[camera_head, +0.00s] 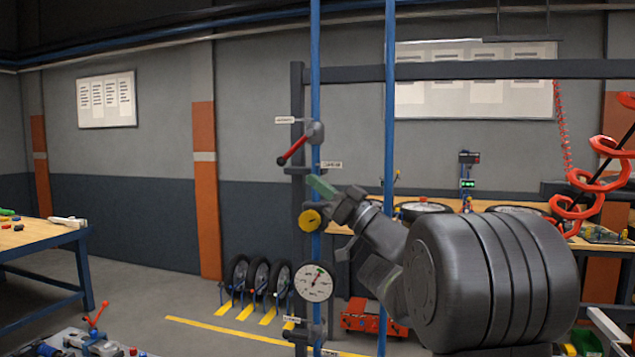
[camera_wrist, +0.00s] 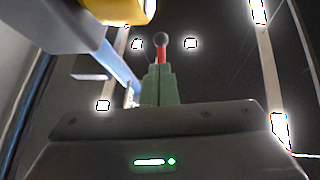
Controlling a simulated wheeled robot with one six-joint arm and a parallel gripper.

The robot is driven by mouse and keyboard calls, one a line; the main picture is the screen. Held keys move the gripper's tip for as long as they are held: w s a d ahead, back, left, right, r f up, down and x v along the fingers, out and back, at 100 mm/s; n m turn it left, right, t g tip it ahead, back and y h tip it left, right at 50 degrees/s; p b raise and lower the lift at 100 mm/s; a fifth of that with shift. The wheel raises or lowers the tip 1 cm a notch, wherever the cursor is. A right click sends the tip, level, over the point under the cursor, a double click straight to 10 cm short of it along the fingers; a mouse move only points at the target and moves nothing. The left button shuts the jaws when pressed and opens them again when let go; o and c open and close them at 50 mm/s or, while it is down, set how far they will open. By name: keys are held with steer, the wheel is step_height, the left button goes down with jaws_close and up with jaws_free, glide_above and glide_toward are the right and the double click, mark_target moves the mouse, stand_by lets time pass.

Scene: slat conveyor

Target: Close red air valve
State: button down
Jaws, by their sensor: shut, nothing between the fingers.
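The red air valve lever (camera_head: 292,151) sits on a grey valve body (camera_head: 316,133) on the blue vertical pipe. The lever slants down and to the left from the pipe and ends in a dark knob. My gripper (camera_head: 318,185) is below and slightly right of the lever, its green fingers together and empty. In the wrist view the green fingers (camera_wrist: 160,88) are closed, and the red lever (camera_wrist: 161,54) with its dark ball end shows just beyond their tips. I cannot tell whether they touch in that view; in the head view there is a gap.
A yellow round knob (camera_head: 310,220) is on the pipe just below my gripper, and a pressure gauge (camera_head: 314,282) is lower down. A second blue pipe (camera_head: 391,110) stands to the right. A wooden bench (camera_head: 35,233) is far left. Space left of the lever is clear.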

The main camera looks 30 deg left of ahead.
steer(key=d+f+b, duration=0.2)
steer(key=d+f, duration=0.3)
steer(key=f, duration=0.1)
steer(key=shift+s+f, duration=0.1)
